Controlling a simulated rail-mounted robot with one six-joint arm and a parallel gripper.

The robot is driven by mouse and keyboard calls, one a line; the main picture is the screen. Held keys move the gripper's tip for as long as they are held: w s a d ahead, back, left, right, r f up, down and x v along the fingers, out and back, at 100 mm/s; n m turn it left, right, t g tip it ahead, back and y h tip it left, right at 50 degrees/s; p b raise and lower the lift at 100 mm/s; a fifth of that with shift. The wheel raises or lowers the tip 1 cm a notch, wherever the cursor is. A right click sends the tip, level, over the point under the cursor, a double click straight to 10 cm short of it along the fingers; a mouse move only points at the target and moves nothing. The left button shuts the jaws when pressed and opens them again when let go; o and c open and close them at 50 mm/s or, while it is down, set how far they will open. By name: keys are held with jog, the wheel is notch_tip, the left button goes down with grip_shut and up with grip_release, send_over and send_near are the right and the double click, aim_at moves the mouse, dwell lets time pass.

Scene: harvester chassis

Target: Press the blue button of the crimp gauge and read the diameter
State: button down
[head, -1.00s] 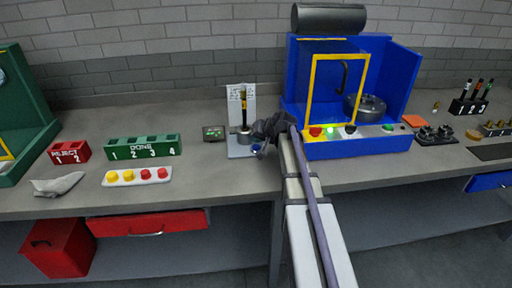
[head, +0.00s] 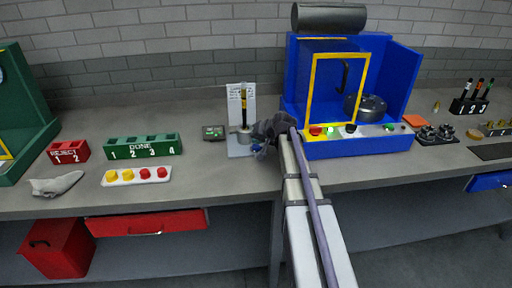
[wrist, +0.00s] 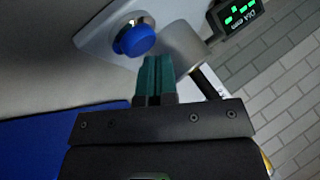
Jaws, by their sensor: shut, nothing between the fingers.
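The crimp gauge (head: 238,150) has a pale base with an upright cartridge (head: 244,106) in it and a printed card behind. Its blue button (wrist: 134,38) sits in a metal ring in the wrist view. My gripper (wrist: 154,62) is shut and empty, its teal fingertips close to the button's edge; I cannot tell whether they touch it. In the head view my dark gripper (head: 258,147) is at the gauge's right side and hides part of it. A small display (wrist: 240,10) shows green digits, tilted and cut by the frame, too unclear to read; it also shows in the head view (head: 213,132).
A blue press (head: 345,148) with a yellow frame stands right of my arm. A green DONE rack (head: 145,147), a red REJECT rack (head: 69,152), a tray of yellow and red buttons (head: 136,176) and a cloth (head: 57,183) lie left. The bench front between is clear.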

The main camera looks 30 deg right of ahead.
aim_at(257, 146)
jog(key=shift+f+b, duration=0.5)
dwell(0.3)
jog(key=shift+r, duration=0.15)
jog(key=shift+r+p, duration=0.8)
jog(key=shift+p, duration=0.15)
notch_tip(257, 146, up, 5)
jog(key=p, duration=0.5)
jog(key=shift+r, duration=0.1)
